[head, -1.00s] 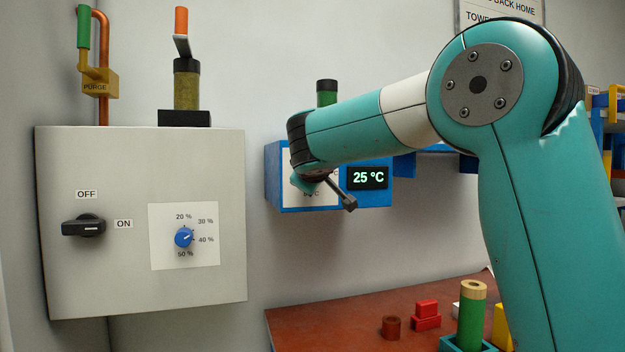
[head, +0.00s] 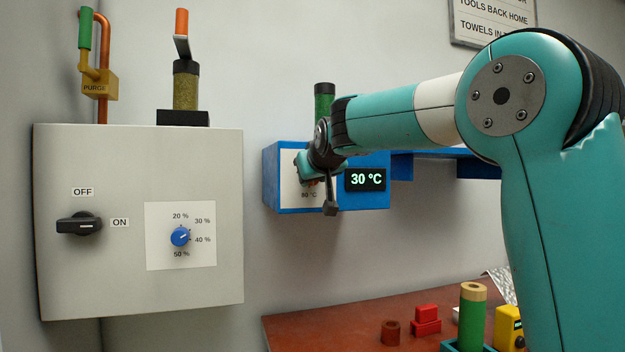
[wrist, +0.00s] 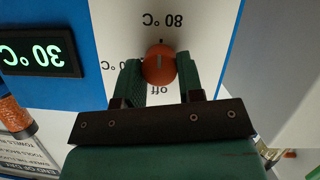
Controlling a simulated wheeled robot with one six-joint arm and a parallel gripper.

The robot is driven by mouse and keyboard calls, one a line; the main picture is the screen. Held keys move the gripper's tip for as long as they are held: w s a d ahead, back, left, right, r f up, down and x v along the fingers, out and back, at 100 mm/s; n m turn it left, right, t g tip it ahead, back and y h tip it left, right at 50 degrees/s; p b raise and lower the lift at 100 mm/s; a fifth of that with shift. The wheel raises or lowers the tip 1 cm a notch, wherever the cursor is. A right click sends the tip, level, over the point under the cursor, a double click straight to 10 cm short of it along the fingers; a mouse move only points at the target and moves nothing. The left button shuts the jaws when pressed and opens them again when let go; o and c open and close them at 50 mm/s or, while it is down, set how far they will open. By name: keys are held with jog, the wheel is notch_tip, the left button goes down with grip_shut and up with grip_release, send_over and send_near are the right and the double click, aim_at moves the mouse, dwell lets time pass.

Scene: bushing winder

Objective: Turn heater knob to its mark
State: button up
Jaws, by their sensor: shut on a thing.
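The heater is a blue box (head: 285,203) on the wall with a white dial plate and a display (head: 365,180) reading 30 °C. In the wrist view the heater appears upside down, and its display (wrist: 42,54) also reads 30 °C. The orange-red heater knob (wrist: 159,66) sits between the fingers of my gripper (wrist: 160,72), which is shut on it from both sides. The pale line on the knob points roughly towards the 80 °C label. Another temperature label at the left is partly hidden by a finger. In the head view my wrist mostly covers the knob.
A grey cabinet (head: 65,285) at left carries a black OFF/ON switch (head: 79,224) and a blue percentage knob (head: 180,236). A brown table (head: 320,330) below holds red blocks (head: 426,320) and a green cylinder (head: 472,315). A blue shelf (head: 430,164) adjoins the heater.

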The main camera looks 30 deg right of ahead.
dwell(0.3)
jog(key=o, duration=0.9)
jog(key=b+v, duration=0.2)
jog(key=v, duration=1.5)
jog(key=shift+s, duration=0.2)
